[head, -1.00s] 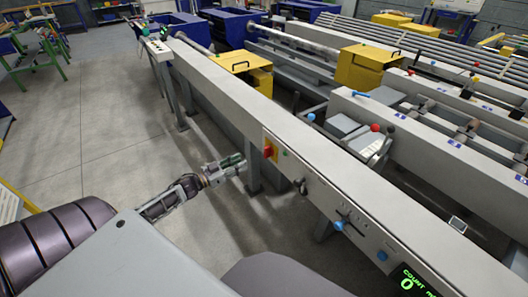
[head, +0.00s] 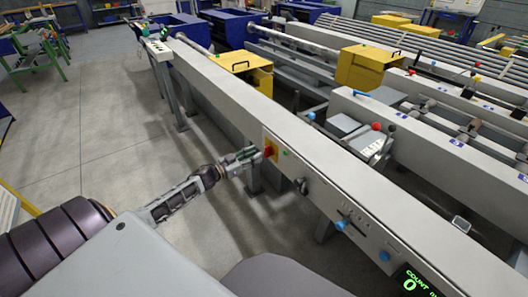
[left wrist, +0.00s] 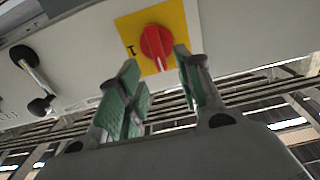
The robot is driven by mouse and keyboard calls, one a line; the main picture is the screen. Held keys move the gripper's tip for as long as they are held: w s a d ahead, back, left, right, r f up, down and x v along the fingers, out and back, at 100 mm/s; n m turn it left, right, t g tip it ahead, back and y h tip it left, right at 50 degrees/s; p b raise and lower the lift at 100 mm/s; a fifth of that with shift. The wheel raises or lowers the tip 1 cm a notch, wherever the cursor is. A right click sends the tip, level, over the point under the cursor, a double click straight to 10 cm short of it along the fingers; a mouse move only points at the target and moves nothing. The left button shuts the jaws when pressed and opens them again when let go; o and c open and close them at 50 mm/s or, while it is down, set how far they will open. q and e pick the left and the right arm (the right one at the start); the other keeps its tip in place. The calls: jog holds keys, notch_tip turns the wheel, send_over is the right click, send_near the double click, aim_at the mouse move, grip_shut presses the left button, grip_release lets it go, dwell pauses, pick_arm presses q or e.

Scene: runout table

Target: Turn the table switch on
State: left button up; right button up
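The table switch is a red rotary knob (left wrist: 157,45) on a yellow plate (left wrist: 133,26), set in the front face of the long grey table. In the head view the red knob (head: 269,152) shows at the table's side, just beyond my left gripper (head: 254,155). In the left wrist view my left gripper (left wrist: 160,78) is open, its green-padded fingers apart with the knob ahead between the fingertips. I cannot tell whether they touch it. The knob's ridge looks roughly upright in that view. My right gripper is not in view.
Blue knobs (head: 340,225) and a green counter display (head: 413,282) are nearer. Open floor (head: 80,130) lies to the left.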

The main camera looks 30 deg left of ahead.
aim_at(268, 151)
pick_arm(q)
jog(key=b+x, duration=0.1)
jog(key=x, duration=0.4)
jog(key=shift+w+d, duration=0.15)
jog(key=shift+w, duration=0.2)
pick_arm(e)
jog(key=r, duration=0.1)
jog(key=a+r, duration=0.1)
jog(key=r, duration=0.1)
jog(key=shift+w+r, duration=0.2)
pick_arm(q)
jog(key=shift+c, duration=0.3)
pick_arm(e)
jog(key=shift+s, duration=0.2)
pick_arm(q)
grip_shut()
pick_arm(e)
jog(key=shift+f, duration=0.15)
